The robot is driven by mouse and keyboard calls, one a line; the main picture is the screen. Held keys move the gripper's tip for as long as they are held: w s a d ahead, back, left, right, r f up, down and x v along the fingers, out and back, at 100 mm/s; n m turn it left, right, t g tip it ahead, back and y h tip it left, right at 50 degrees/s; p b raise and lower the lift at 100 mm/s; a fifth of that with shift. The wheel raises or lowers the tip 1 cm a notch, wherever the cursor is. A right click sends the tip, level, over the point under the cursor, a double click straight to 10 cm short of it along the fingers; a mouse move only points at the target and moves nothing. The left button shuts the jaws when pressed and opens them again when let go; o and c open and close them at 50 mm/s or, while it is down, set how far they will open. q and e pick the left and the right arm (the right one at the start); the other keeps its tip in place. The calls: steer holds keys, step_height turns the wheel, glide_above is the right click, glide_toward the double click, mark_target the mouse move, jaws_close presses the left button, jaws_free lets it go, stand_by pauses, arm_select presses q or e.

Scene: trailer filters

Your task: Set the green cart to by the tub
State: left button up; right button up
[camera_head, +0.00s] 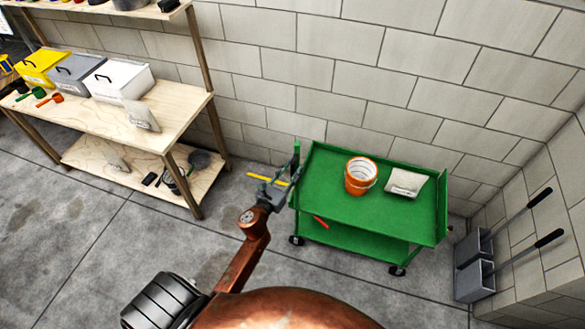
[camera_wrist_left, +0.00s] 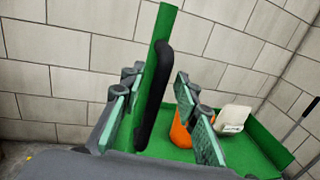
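The green cart (camera_head: 330,190) stands on the floor against the block wall, with an orange bucket (camera_head: 358,176) and a pale packet (camera_head: 405,183) on its top. My left gripper (camera_head: 284,182) is at the cart's left end. In the left wrist view, the fingers of my left gripper (camera_wrist_left: 158,118) are apart, on either side of the cart's black handle (camera_wrist_left: 154,90) and green end panel (camera_wrist_left: 158,50). Gaps show between the pads and the handle. I cannot identify a tub on the floor. My right gripper is not in view.
A wooden shelf (camera_head: 185,118) with yellow, grey and white boxes (camera_head: 118,82) stands left of the cart. Two long-handled grey dustpans (camera_head: 475,265) stand by the right wall. The concrete floor (camera_head: 90,235) in front of the shelf is clear.

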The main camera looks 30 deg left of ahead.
arm_select(q)
steer(key=shift+w, duration=0.4)
steer(key=shift+c, duration=0.4)
jaws_close()
